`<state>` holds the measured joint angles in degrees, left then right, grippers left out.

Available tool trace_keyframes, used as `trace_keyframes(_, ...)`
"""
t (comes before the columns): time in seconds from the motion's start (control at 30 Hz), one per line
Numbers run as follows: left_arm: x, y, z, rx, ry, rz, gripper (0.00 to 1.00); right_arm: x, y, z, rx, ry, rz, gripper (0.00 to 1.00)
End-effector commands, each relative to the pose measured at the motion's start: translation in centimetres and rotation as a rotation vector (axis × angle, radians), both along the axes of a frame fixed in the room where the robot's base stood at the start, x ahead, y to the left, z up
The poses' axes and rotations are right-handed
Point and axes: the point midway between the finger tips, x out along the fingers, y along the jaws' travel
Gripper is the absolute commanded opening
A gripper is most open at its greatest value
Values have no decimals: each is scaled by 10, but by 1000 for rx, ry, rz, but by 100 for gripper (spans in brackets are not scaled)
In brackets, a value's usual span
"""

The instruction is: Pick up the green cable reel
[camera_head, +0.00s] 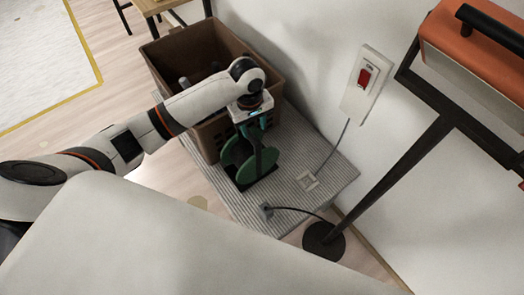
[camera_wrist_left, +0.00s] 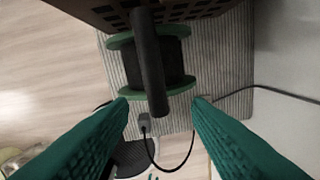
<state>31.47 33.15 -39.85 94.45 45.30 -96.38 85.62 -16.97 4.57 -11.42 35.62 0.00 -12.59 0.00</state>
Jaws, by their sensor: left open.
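The green cable reel (camera_head: 237,152) stands on the grey ribbed mat, beside the brown crate's front corner. In the left wrist view the reel (camera_wrist_left: 177,62) shows green end discs, a dark winding between them and a thick black bar across it. My left gripper (camera_head: 258,146) is above and partly in front of the reel in the head view, covering some of it. In the wrist view its two teal fingers (camera_wrist_left: 160,103) are wide apart, with the reel just beyond their tips and nothing between them. My right gripper is not in view.
A brown crate (camera_head: 160,62) with dark items inside stands behind the reel. A wall switch box (camera_head: 367,80) has a cable down to a socket on the mat (camera_head: 335,176). A black stand (camera_head: 323,241) with an orange-topped unit (camera_head: 470,45) is at the right.

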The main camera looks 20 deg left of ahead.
Motion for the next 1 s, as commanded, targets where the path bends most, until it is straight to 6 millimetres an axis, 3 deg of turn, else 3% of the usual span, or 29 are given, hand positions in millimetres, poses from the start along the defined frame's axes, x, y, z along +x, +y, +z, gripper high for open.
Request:
trace_keyframes(0.1,12,17,17,26,20,109,45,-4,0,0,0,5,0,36)
trace_keyframes(0.23,16,23,19,37,35,168,45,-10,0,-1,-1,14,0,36)
trace_keyframes(0.5,16,24,-25,38,36,174,45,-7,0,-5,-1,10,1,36)
trace_keyframes(0.77,16,24,-48,37,34,171,45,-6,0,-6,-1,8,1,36)
trace_keyframes(1.0,15,27,-82,38,35,172,45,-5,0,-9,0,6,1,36)
